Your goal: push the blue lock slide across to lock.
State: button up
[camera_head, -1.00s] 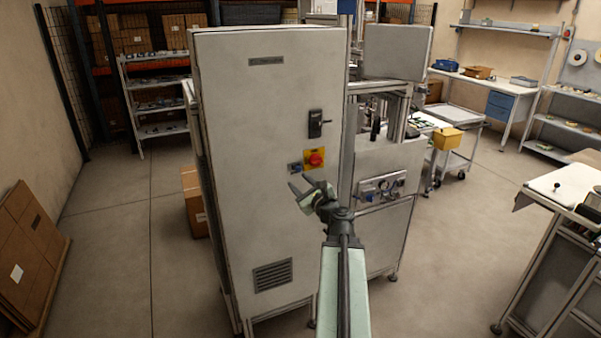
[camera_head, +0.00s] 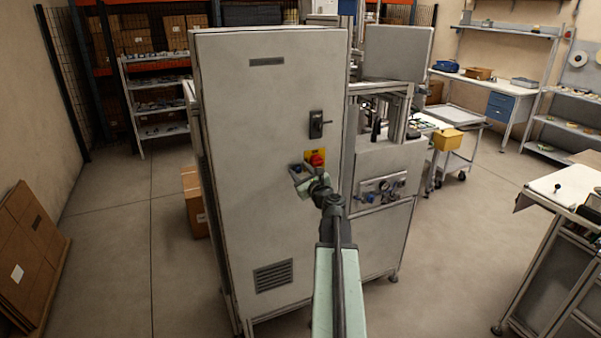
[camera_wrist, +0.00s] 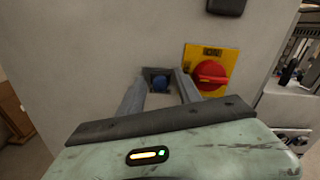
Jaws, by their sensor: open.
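My gripper (camera_wrist: 160,76) is open, with one finger on each side of the slide in the picture. I cannot tell whether either finger touches it. In the head view my gripper (camera_head: 300,173) is at the door just below and left of the red switch, and it largely covers the slide.
The tall grey cabinet (camera_head: 255,110) fills the middle. A black door handle (camera_head: 316,124) sits above the switch, and a vent (camera_head: 273,276) is low on the door. A machine with a gauge panel (camera_head: 381,190) stands to the right.

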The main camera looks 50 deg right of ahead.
grip_shut()
dwell(1.3)
